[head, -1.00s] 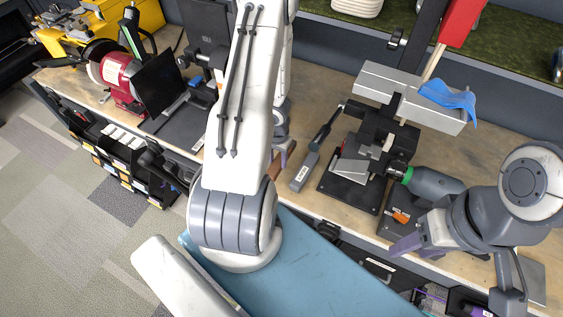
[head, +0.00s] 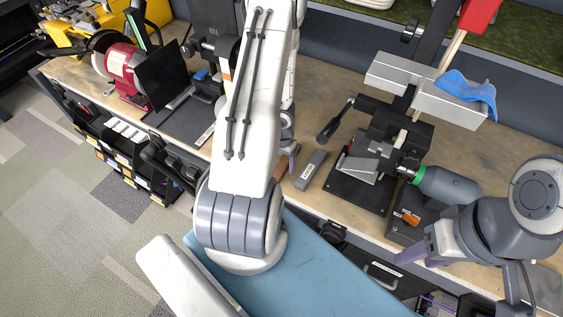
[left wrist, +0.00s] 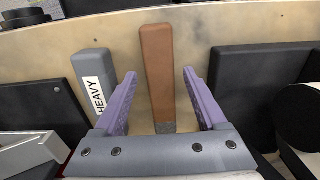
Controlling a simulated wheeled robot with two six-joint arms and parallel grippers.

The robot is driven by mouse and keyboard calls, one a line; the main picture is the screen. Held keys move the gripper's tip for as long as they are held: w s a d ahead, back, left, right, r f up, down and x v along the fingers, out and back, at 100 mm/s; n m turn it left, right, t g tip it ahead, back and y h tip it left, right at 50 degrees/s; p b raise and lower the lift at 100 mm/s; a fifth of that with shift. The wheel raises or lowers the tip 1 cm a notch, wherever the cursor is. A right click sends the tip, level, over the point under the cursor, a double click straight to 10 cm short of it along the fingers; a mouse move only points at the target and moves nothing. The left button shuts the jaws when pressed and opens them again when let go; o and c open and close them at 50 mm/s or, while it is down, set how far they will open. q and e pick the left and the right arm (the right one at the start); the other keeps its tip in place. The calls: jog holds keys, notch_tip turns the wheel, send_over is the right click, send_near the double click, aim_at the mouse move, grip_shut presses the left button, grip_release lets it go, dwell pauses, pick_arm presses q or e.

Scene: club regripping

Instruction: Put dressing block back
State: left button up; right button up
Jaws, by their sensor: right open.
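In the left wrist view, a brown block (left wrist: 158,65) with a grey lower end lies on the bench top. It appears between the two purple fingers of my open left gripper (left wrist: 160,78). I cannot tell how far above it the fingers are, and neither finger visibly touches it. In the head view a small part of the brown block (head: 281,168) shows beside my left arm, which hides most of it. One purple finger of my left gripper (head: 292,158) shows there. My right gripper (head: 408,256) is open and empty at the bench's front edge.
A grey block marked HEAVY (head: 311,170) lies just right of the brown one; it also shows in the left wrist view (left wrist: 92,85). A black-based vise (head: 362,186) stands further right. A red bench grinder (head: 122,72) stands at the left.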

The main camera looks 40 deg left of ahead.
pick_arm(q)
notch_tip(320, 180, up, 6)
jog(key=p, duration=0.6)
jog(key=shift+r, duration=0.25)
jog(key=shift+r+p, duration=0.55)
